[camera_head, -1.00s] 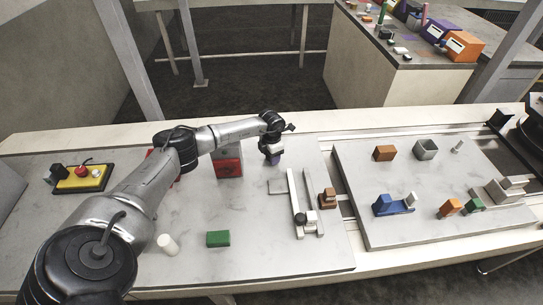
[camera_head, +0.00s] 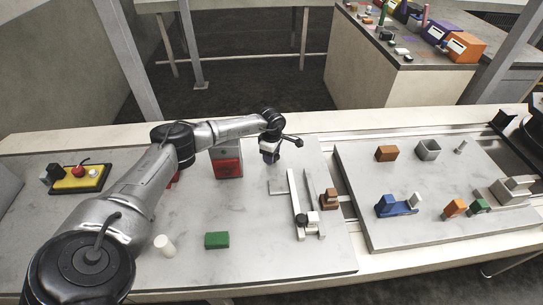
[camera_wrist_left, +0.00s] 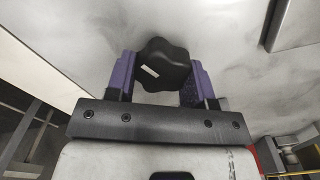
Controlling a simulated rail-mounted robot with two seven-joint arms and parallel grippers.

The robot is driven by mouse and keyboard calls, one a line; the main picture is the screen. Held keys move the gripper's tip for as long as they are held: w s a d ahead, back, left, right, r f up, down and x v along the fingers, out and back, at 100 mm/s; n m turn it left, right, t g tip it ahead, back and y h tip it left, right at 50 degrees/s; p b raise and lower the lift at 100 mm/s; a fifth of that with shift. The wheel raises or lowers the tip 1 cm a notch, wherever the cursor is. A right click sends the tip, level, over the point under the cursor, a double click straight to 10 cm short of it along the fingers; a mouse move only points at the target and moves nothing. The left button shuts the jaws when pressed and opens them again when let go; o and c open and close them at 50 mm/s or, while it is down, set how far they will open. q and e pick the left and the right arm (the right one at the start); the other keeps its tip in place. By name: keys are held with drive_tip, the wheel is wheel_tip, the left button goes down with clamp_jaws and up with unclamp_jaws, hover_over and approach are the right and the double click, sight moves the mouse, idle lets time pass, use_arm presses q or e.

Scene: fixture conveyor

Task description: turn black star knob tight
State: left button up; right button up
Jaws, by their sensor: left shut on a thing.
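A black lobed star knob (camera_wrist_left: 165,66) shows in the left wrist view between the two purple fingers of my left gripper (camera_head: 270,159). The fingers are shut on it from both sides. In the head view this gripper points down over the left marble board, just right of the red and grey box. My wrist hides most of the knob there, and what lies under the knob cannot be seen. My right gripper does not show in either view.
A fixture with pale rails (camera_head: 296,203) and a brown block (camera_head: 329,197) stand right of the gripper. The red and grey box (camera_head: 228,167) is close on its left. A green block (camera_head: 217,240) and white cylinder (camera_head: 164,245) lie nearer. Bare marble lies between.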

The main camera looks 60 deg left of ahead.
use_arm(q)
drive_tip(key=m+b, duration=0.1)
drive_tip(key=m, duration=0.5)
drive_tip(key=shift+w, duration=0.15)
drive_tip(key=shift+m+b, duration=0.5)
drive_tip(key=shift+m, duration=1.7)
drive_tip(key=shift+w+m, duration=0.1)
drive_tip(key=shift+m, duration=0.2)
drive_tip(key=o, duration=0.9)
wheel_tip(320, 180, up, 14)
drive_tip(key=p, duration=0.3)
